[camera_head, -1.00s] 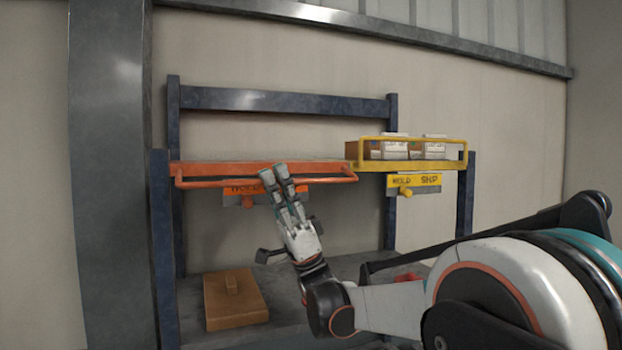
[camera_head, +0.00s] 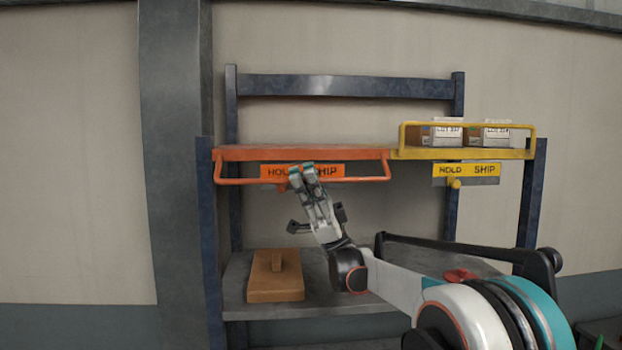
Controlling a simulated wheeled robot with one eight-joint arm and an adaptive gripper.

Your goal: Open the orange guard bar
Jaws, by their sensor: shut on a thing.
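The orange guard bar (camera_head: 355,180) is a long thin rail along the front of the orange shelf (camera_head: 240,154). It hangs below the shelf edge, level with the lower edge of the orange HOLD SHIP sign (camera_head: 330,171). My gripper (camera_head: 303,172) reaches up from below and is shut on the bar near its middle. The fingers hide that stretch of bar and part of the sign. A small orange knob (camera_head: 282,187) shows just left of the fingers.
A yellow shelf (camera_head: 470,154) at right has its yellow guard bar (camera_head: 404,138) raised around boxes (camera_head: 436,134). A HOLD SHIP sign with a knob (camera_head: 454,183) hangs below. A brown wooden block (camera_head: 277,285) lies on the lower shelf (camera_head: 345,295). Blue posts (camera_head: 209,230) flank the rack.

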